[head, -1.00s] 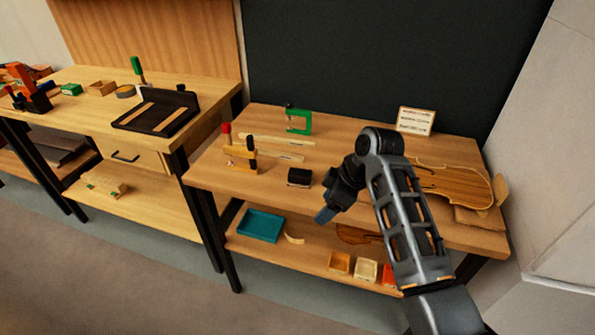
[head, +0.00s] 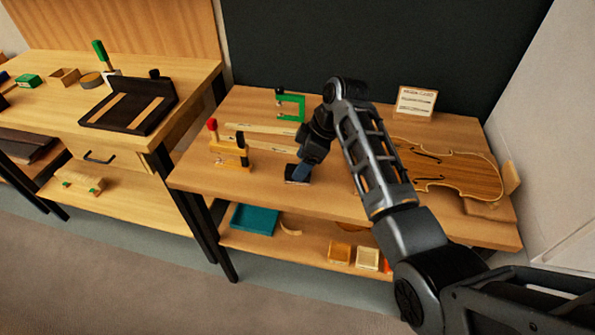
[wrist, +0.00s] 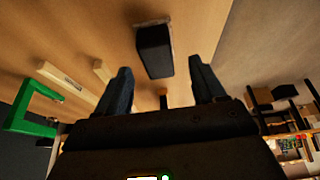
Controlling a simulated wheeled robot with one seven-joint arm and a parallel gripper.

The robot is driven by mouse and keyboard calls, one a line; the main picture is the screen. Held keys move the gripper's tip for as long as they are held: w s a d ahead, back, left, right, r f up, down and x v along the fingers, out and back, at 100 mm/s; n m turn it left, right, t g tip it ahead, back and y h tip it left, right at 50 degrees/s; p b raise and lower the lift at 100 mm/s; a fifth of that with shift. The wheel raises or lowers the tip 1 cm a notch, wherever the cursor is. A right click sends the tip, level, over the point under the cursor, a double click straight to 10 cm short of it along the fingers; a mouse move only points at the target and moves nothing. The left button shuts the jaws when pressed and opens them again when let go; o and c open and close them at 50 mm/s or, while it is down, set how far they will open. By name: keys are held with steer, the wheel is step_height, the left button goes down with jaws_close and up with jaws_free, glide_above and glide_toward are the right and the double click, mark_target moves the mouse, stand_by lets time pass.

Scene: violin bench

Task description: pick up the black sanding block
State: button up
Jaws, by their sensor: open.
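The black sanding block (head: 291,172) lies on the right workbench near its front edge. My gripper (wrist: 162,82) is open, with nothing between the fingers. The block appears a little beyond the fingertips; I cannot tell the exact gap.
A red-knobbed wooden clamp (head: 230,150) stands left of the block, with pale wood strips (head: 262,136) behind it. A green clamp (head: 291,106) is at the back. A violin body (head: 450,172) lies to the right. A teal tray (head: 255,219) sits on the lower shelf.

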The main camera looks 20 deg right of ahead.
steer(key=shift+x, duration=1.8)
steer(key=shift+d, duration=0.15)
steer(key=shift+c, duration=0.4)
steer(key=c, duration=0.9)
steer(key=shift+c, duration=0.2)
steer(key=shift+r, duration=0.1)
steer(key=shift+w+r, duration=0.1)
steer(key=shift+r, duration=0.5)
step_height(320, 180, up, 3)
steer(key=shift+b, duration=0.3)
steer(key=s+d+r+b, duration=0.1)
steer(key=s+d+r, duration=0.5)
steer(key=s+d, duration=0.2)
steer(key=shift+d+r, duration=0.3)
